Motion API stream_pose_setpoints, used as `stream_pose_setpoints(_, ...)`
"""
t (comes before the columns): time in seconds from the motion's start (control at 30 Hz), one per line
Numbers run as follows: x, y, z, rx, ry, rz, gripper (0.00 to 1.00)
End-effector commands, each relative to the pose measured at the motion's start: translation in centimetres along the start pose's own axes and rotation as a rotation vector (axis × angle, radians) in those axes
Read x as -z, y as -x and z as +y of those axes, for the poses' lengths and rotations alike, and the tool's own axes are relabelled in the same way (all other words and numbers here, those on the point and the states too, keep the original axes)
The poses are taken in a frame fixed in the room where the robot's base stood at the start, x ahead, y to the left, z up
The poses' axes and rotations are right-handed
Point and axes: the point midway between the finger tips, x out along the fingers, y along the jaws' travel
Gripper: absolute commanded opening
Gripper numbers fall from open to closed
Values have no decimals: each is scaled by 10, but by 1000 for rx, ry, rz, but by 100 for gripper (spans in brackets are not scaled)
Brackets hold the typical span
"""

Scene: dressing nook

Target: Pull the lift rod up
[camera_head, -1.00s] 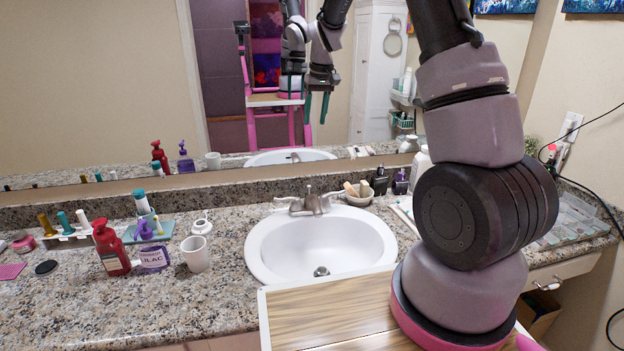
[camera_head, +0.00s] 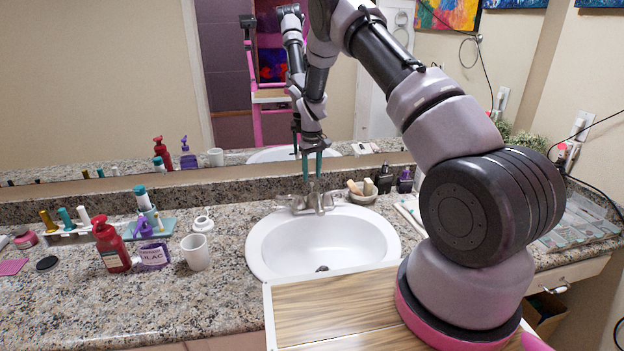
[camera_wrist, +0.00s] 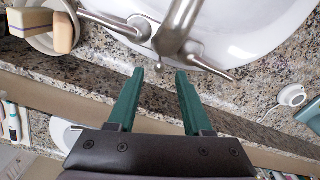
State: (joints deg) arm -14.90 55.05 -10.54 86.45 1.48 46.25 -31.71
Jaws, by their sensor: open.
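The faucet (camera_head: 312,203) stands at the back rim of the white sink (camera_head: 262,250). In the wrist view the faucet's spout (camera_wrist: 176,38) and two handles lie ahead of my fingers. A small metal knob, seemingly the top of the lift rod (camera_wrist: 158,67), shows behind the spout, between my two fingertips and apart from both. My gripper (camera_head: 312,181) points down just above and behind the faucet. Its teal fingers, also in the wrist view (camera_wrist: 159,73), are open with nothing held. The rod is too small to make out in the head view.
A white cup (camera_head: 195,252), a red pump bottle (camera_head: 110,245) and a lilac jar (camera_head: 153,256) stand left of the sink. The mirror rises close behind.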

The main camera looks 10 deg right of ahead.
Motion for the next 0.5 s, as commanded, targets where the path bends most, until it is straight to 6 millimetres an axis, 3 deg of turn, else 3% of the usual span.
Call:
stream_pose_setpoints(0.2,0,-22,0,0,0,0,50)
stream_pose_setpoints(0.5,0,-25,0,0,-1,0,50)
